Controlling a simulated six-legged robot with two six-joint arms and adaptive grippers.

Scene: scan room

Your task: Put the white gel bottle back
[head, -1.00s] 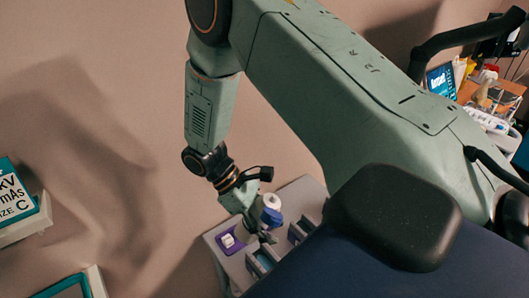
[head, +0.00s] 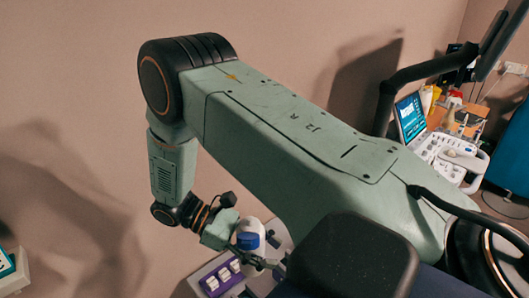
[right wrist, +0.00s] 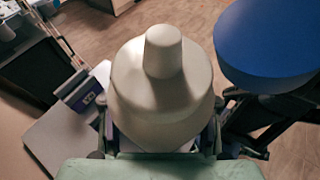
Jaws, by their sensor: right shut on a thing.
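The white gel bottle (right wrist: 160,85) fills the middle of the right wrist view, with its cap toward the camera. My right gripper (right wrist: 160,138) is shut around it, one finger on each side. In the head view the white bottle with a blue band (head: 250,234) shows beside my right gripper (head: 268,262), above a grey surface at the bottom. The bottle's lower end is hidden, so I cannot tell whether it touches the surface. My left gripper is not in view.
A purple tray with white pieces (head: 221,278) lies just left of the gripper. A grey surface (right wrist: 60,140) with a dark holder is at left in the wrist view, and a blue round pad (right wrist: 268,38) is at upper right. An ultrasound console (head: 445,150) stands at far right.

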